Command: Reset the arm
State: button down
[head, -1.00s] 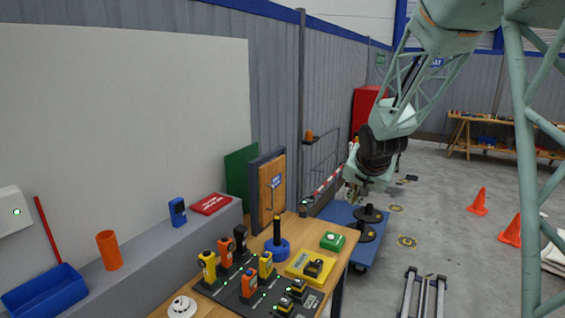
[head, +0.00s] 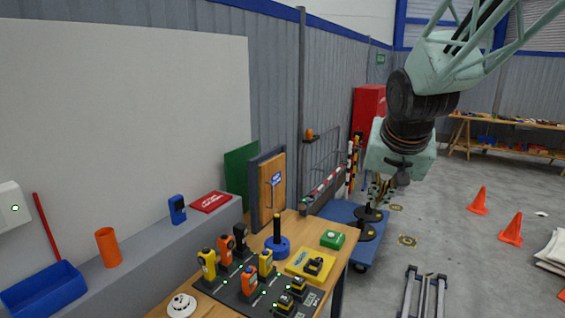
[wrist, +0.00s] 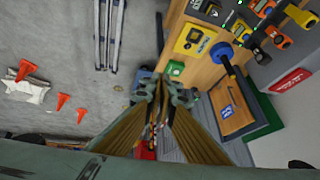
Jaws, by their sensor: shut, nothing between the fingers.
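My gripper (head: 378,192) hangs from my pale green arm at the right of the table in the head view, pointing down above the blue cart. Its brass-coloured fingers also show in the wrist view (wrist: 161,88), their tips close together with nothing held between them. In the head view the gripper overlaps the cart and the black discs on it, but it appears clear of them. Part of the cart is hidden behind the table.
The wooden table (head: 228,300) carries several handheld devices, a blue stand (head: 277,247), a green box (head: 333,239) and a small door model (head: 269,192). The blue cart (head: 338,212) stands beside it. Orange cones (head: 478,202) stand on open floor at right.

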jog(key=s+a+n+g+b, duration=0.1)
jog(key=s+n, duration=0.1)
jog(key=s, duration=1.7)
jog(key=s+a+n+g+b, duration=0.1)
jog(key=s+a+n, duration=0.1)
jog(key=s, duration=1.8)
jog(key=shift+s+y, duration=0.3)
jog(key=shift+y, duration=0.1)
jog(key=shift+a, duration=0.2)
